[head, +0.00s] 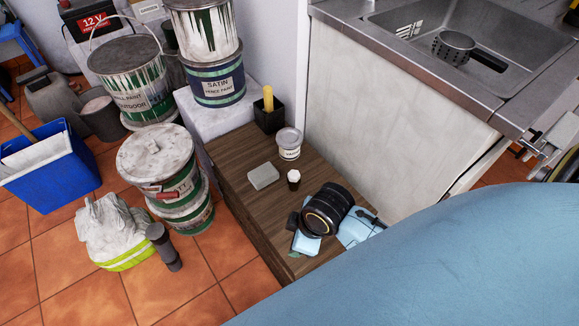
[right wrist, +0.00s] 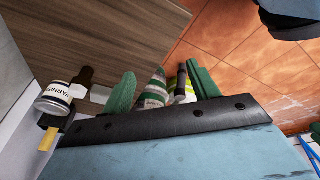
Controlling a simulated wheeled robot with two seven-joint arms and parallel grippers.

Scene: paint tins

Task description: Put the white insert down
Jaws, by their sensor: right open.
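A small white insert (head: 294,175) sits on top of a small dark brown bottle (head: 294,186) standing on the wooden top. In the right wrist view, the insert (right wrist: 77,91) and the bottle (right wrist: 85,75) appear inverted at the left, outside my fingers. My right gripper (head: 292,238) is over the near end of the wooden top, apart from the bottle, and partly hidden by its own wrist. In the right wrist view its green fingers (right wrist: 161,72) are spread with nothing held between them. My left gripper is not in view.
On the wooden top (head: 238,160) stand a varnish tin (head: 289,146), a grey block (head: 263,176) and a black holder (head: 270,118) with a yellow stick. Paint tins (head: 160,165) and a blue bucket (head: 55,165) stand left. A sink (head: 500,40) is at the back right.

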